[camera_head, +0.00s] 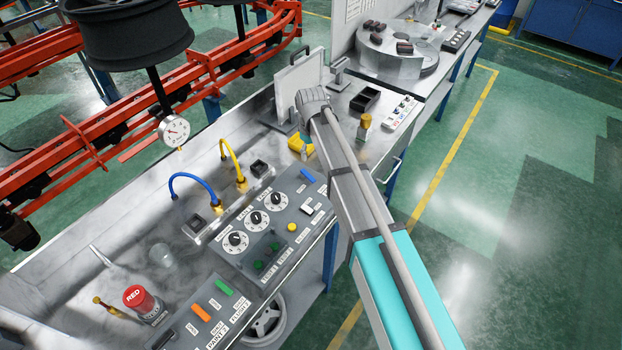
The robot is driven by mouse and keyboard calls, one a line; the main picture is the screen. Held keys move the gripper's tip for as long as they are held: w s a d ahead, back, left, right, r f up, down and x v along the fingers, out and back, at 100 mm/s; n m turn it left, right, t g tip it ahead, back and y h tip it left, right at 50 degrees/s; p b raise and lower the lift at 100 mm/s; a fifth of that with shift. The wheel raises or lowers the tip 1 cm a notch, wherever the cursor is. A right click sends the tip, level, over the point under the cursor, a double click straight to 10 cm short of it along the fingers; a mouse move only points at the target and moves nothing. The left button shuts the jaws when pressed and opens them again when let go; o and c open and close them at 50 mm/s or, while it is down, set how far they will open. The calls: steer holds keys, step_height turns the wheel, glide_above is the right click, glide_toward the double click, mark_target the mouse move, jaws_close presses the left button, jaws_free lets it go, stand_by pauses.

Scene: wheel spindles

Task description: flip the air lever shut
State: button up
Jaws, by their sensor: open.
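The control panel (248,262) lies on the metal bench in the lower middle. A blue lever (307,175) sits at its upper right corner, and a white switch (307,208) is below it. An orange lever (201,312) and a green lever (224,287) sit on the nearer panel. The small labels are too blurred to read fully, so I cannot tell which one is the air lever. My arm (375,225) reaches from the bottom right up past the panel's right side, apart from the blue lever. My gripper's jaws do not show.
A blue hose (193,178) and a yellow hose (233,160) arch behind the dials. A red button (138,297) stands at the lower left. A wheel (128,35) is on a spindle above the orange conveyor (95,130). Green floor is open at right.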

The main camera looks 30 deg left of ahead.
mark_target(311, 177)
steer(key=shift+f+b, duration=5.2)
steer(key=shift+f, duration=0.3)
jaws_close()
